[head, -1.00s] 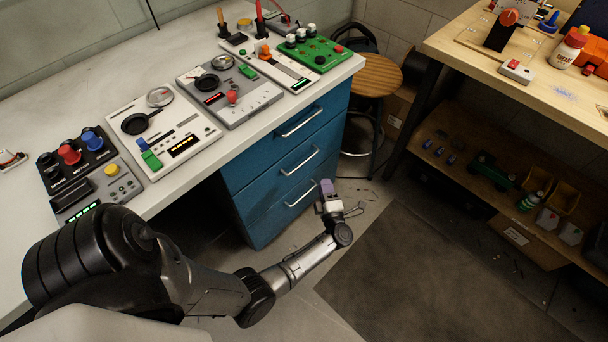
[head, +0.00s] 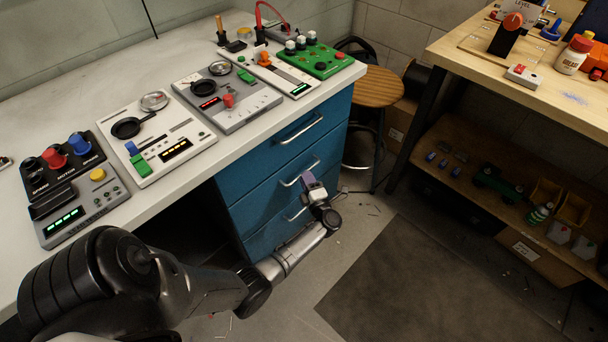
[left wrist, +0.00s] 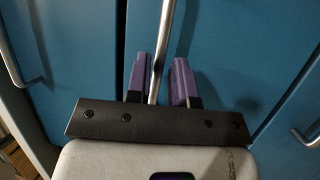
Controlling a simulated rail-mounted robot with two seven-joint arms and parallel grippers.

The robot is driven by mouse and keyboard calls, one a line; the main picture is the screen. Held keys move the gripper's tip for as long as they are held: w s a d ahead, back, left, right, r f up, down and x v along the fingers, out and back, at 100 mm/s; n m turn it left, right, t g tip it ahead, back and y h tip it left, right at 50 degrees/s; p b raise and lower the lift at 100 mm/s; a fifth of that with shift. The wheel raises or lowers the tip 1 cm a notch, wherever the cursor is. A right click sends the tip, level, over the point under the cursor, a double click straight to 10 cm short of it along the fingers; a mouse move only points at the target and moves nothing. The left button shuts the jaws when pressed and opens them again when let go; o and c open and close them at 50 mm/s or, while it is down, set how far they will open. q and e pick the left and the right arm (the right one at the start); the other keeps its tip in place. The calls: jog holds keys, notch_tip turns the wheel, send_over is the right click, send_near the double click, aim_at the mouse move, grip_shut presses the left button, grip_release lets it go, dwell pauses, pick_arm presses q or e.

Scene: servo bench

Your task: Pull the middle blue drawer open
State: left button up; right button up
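The blue drawer unit is under the white bench, with three drawers stacked. The middle blue drawer (head: 265,199) looks flush with its neighbours. Its silver bar handle (head: 290,182) is partly hidden by my left gripper (head: 308,181), which is at the handle's right part. In the left wrist view the handle (left wrist: 162,45) runs between the two purple fingers of the left gripper (left wrist: 160,82). The fingers stand apart; the bar is close to the left finger, with a gap to the right one. My right gripper is not in view.
The top drawer handle (head: 301,130) is above and the bottom drawer handle (head: 296,214) below, partly behind my arm. A wooden stool (head: 374,88) stands right of the unit. The floor mat (head: 430,285) in front is clear. Several control panels lie on the white bench (head: 235,140).

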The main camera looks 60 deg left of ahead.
pick_arm(q)
jog(key=shift+x, duration=1.5)
grip_shut()
